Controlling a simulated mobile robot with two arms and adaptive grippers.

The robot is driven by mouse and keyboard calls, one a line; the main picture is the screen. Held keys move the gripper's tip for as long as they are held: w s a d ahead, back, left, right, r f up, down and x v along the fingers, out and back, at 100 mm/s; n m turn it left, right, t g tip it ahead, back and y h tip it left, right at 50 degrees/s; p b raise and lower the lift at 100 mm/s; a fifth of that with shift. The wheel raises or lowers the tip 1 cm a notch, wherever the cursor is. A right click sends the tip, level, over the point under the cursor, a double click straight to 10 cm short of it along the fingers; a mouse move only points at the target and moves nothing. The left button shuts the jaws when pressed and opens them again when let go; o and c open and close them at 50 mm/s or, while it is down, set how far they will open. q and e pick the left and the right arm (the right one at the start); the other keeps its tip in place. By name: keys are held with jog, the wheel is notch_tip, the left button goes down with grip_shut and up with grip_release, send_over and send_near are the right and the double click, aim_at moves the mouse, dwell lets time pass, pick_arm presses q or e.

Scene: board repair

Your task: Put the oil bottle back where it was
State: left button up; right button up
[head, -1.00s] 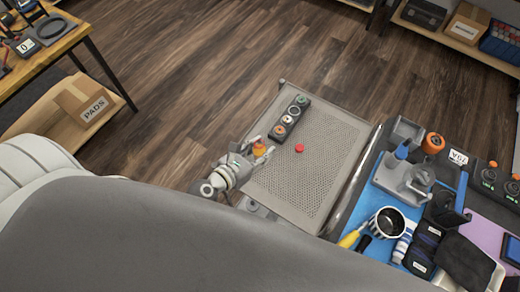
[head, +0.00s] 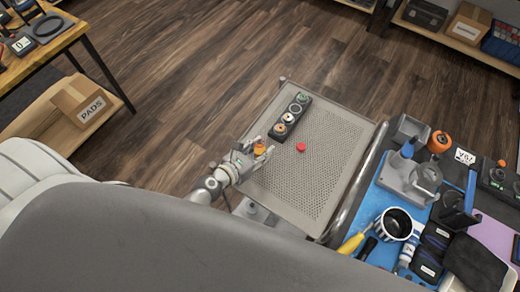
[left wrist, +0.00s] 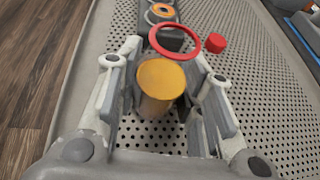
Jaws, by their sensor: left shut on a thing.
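My left gripper (head: 262,146) is over the left part of a perforated grey cart top (head: 312,185). It is shut on a small amber bottle with an orange-yellow top, which I take to be the oil bottle (head: 260,150). In the left wrist view the bottle (left wrist: 160,85) stands nearly upright between the two fingers. I cannot tell whether its base touches the cart top. A dark holder (head: 290,116) with several coloured round places lies just beyond the gripper. In the left wrist view a red ring (left wrist: 157,49) shows at the holder's near end. My right gripper is out of view.
A small red cap-like piece (head: 300,147) lies on the cart top, right of the gripper. The right part of the cart top is clear. A workbench with a blue mat (head: 378,197), a grey stand (head: 412,180) and a black-and-white cup (head: 394,222) adjoins on the right.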

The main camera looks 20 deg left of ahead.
pick_arm(q)
jog(key=shift+f, duration=0.2)
jog(key=o, duration=1.1)
jog(key=shift+c, duration=0.2)
jog(key=shift+r, duration=0.1)
jog(key=shift+r, duration=0.2)
jog(key=v, duration=0.7)
jog(key=b+v, duration=0.1)
jog(key=v, duration=0.2)
jog(key=shift+s+a+f, duration=0.1)
jog(key=shift+s+f, duration=0.1)
jog(key=shift+s, duration=0.1)
jog(key=shift+v, duration=0.8)
jog(key=shift+w+r, duration=0.1)
